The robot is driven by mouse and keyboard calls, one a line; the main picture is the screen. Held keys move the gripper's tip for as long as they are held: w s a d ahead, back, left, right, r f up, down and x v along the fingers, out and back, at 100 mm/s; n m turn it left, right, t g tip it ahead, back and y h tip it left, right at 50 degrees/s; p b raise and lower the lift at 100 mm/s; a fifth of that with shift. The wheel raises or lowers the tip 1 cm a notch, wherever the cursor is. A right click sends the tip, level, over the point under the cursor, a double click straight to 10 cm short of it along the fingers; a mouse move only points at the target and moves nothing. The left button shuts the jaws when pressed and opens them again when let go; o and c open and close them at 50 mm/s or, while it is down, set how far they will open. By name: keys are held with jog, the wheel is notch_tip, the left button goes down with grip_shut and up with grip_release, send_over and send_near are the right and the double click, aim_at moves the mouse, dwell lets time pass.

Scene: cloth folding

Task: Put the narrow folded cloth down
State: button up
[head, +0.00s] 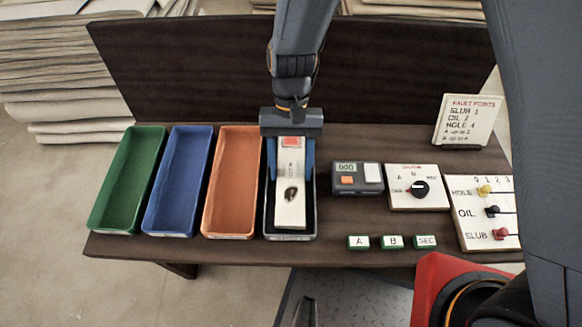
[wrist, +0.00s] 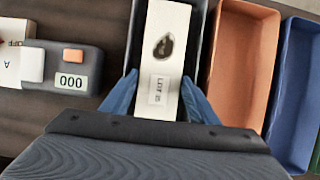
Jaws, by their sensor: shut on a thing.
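The narrow folded cloth (head: 291,205) is a long cream strip with a dark stain and a small printed label. It lies lengthwise over the dark tray (head: 309,228); I cannot tell whether it touches the tray's floor. My gripper (head: 290,160) is at the strip's far end, its blue fingers on either side, shut on the cloth. In the wrist view, the cloth (wrist: 173,65) runs between my gripper's blue fingers (wrist: 160,98), with the stain and label facing up. The tray (wrist: 132,66) shows around it, partly hidden by the cloth and gripper.
Left of the dark tray stand an orange tray (head: 231,182), a blue tray (head: 178,181) and a green tray (head: 128,180). To the right are a counter (head: 358,179), a dial board (head: 418,188), a peg board (head: 484,214) and small labelled blocks (head: 392,242). A dark panel (head: 180,70) backs the table.

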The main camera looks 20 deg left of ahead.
jog(key=shift+f, duration=0.2)
jog(key=o, duration=0.8)
jog(key=shift+o, duration=0.2)
jog(key=p+v, duration=0.2)
jog(key=v, duration=0.9)
jog(key=d+r+t+y, duration=0.1)
jog(key=d+r+t, duration=0.1)
jog(key=d+r, duration=0.9)
jog(key=s+d+r+t, duration=0.1)
jog(key=s+d+r, duration=0.1)
jog(key=d, duration=0.4)
jog(key=s+d+r+t+y, duration=0.1)
jog(key=s+d+r, duration=0.1)
jog(key=d, duration=0.5)
jog(key=shift+s+d+r+m, duration=0.15)
jog(key=shift+s+r+m, duration=0.2)
jog(key=shift+s, duration=0.3)
jog(key=shift+f, duration=0.1)
